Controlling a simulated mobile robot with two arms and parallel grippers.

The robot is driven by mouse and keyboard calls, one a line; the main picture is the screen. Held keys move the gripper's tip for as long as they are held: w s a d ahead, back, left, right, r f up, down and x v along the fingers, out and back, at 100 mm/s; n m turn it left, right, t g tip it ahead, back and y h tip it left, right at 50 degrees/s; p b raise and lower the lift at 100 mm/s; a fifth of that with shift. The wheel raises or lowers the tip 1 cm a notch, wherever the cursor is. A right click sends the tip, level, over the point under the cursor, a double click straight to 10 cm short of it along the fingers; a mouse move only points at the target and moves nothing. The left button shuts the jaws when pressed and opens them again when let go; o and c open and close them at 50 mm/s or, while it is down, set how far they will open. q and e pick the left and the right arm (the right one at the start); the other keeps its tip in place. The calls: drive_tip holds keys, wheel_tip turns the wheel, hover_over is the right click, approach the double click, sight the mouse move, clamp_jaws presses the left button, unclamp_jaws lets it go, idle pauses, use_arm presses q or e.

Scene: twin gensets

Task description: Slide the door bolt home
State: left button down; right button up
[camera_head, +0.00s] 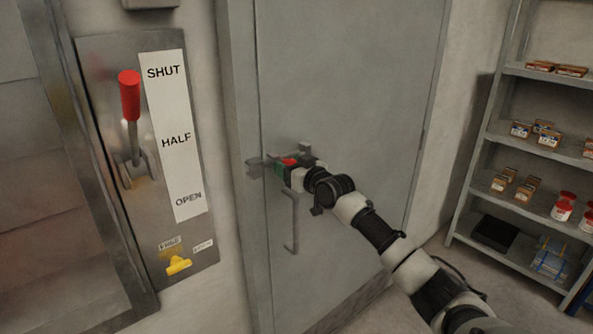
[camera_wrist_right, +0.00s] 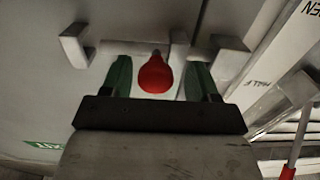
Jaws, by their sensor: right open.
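The door (camera_head: 345,90) is a grey metal panel in the middle of the head view, and it looks closed in its frame. The bolt's red knob (camera_head: 289,161) shows at the door's left edge; in the right wrist view the red knob (camera_wrist_right: 156,74) sits between the green fingers. The bolt's grey brackets (camera_wrist_right: 228,52) stand on either side of the knob. My right gripper (camera_wrist_right: 158,80) is open around the knob, with visible gaps on both sides. How far the bolt rod reaches is partly hidden by my gripper. My left gripper is not in view.
A door handle (camera_head: 291,222) hangs just below the bolt. Left of the door, a lever with a red grip (camera_head: 129,95) stands on a plate labelled SHUT, HALF, OPEN, above a yellow part (camera_head: 178,264). A shelf rack (camera_head: 510,150) with small goods stands at right.

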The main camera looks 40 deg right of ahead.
drive_tip(key=s+b, duration=0.3)
drive_tip(key=s, duration=0.7)
drive_tip(key=shift+s+d, duration=0.15)
drive_tip(key=shift+s, duration=0.1)
